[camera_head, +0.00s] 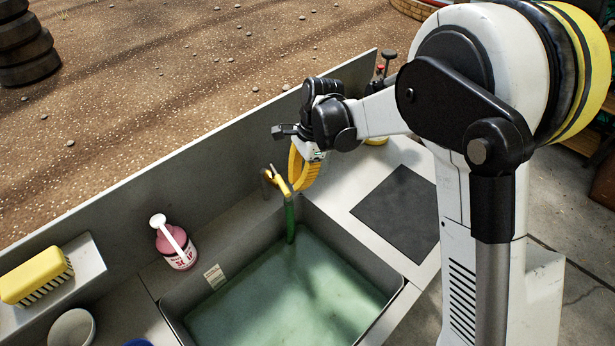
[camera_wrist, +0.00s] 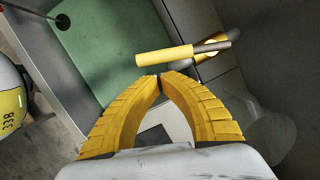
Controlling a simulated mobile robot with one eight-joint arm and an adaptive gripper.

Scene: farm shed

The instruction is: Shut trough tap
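The trough tap (camera_head: 268,178) stands at the back rim of the trough (camera_head: 385,314), with a brass body and a yellow lever (camera_head: 281,185). A green upright strip hangs below it into the green water; I cannot tell whether it is pipe or running water. My gripper (camera_head: 300,186) is just right of the tap, fingers pointing down. In the wrist view the yellow fingertips (camera_wrist: 160,77) meet almost tip to tip with nothing between them. The lever (camera_wrist: 165,56) lies across the view just beyond the tips, apart from them in the picture. The brass part (camera_wrist: 213,45) is to its right.
A pink pump bottle (camera_head: 176,246) stands left of the trough. A yellow brush (camera_head: 35,276) lies on a ledge further left, near a white bowl (camera_head: 72,328). A dark mat (camera_head: 398,209) lies right of the trough. A grey back panel (camera_head: 200,170) runs behind the tap.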

